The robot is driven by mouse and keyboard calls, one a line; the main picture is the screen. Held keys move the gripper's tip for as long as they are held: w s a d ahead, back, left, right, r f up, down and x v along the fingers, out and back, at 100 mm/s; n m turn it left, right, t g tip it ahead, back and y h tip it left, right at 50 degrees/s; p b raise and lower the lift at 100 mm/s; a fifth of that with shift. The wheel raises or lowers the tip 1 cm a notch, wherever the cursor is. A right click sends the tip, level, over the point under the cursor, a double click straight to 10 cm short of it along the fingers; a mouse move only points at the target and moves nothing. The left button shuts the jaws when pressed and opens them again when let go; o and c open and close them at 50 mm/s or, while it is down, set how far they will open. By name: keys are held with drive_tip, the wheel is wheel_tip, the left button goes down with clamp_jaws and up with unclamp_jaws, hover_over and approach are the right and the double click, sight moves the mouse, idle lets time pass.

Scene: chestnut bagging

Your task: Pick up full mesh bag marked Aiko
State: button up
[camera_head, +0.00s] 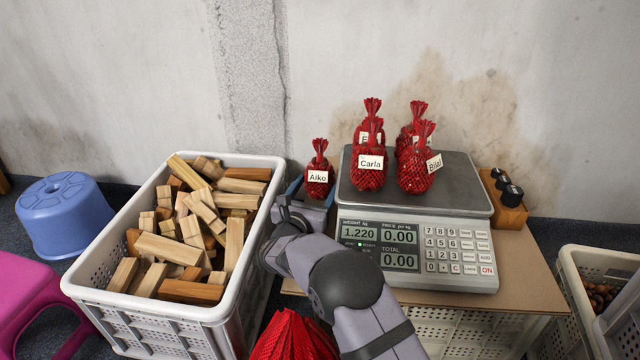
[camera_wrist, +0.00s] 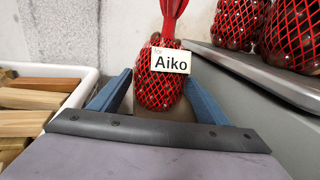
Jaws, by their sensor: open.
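The red mesh bag marked Aiko (camera_head: 318,177) stands upright at the left side of the scale, full of dark chestnuts, with its neck tied at the top. In the wrist view the Aiko bag (camera_wrist: 158,88) stands straight ahead, its white tag facing me. My gripper (camera_head: 304,192) is open, low at the bag. In the wrist view its blue fingers (camera_wrist: 157,95) lie on either side of the bag's lower part, with a visible gap on the left. Whether the right finger touches the bag I cannot tell.
The scale (camera_head: 415,235) reads 1.220 and carries several other red bags, including Carla (camera_head: 369,175) and Bilal (camera_head: 415,172). A white crate of wood blocks (camera_head: 90,285) stands close on the left. Black weights (camera_head: 502,186) sit in a wooden holder at right. The wall is behind.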

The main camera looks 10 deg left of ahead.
sight(315, 169)
drive_tip(key=shift+w, duration=0.35)
drive_tip(key=c, duration=0.9)
drive_tip(key=shift+r, duration=0.1)
drive_tip(key=shift+s+a+r+p, duration=0.25)
drive_tip(key=shift+r+p, duration=0.2)
drive_tip(key=shift+p, duration=0.4)
wheel_tip(315, 169, up, 7)
drive_tip(key=p, duration=0.5)
drive_tip(key=s+a+p, duration=0.2)
drive_tip(key=s+a, duration=0.2)
drive_tip(key=a, duration=0.1)
drive_tip(key=s+a+p, duration=0.2)
drive_tip(key=s+a, duration=0.2)
drive_tip(key=a, duration=0.1)
drive_tip(key=s+a+f+p, duration=0.1)
drive_tip(key=s+a+p, duration=0.2)
drive_tip(key=s+a, duration=0.1)
drive_tip(key=shift+s+a, duration=0.1)
drive_tip(key=shift+a, duration=0.35)
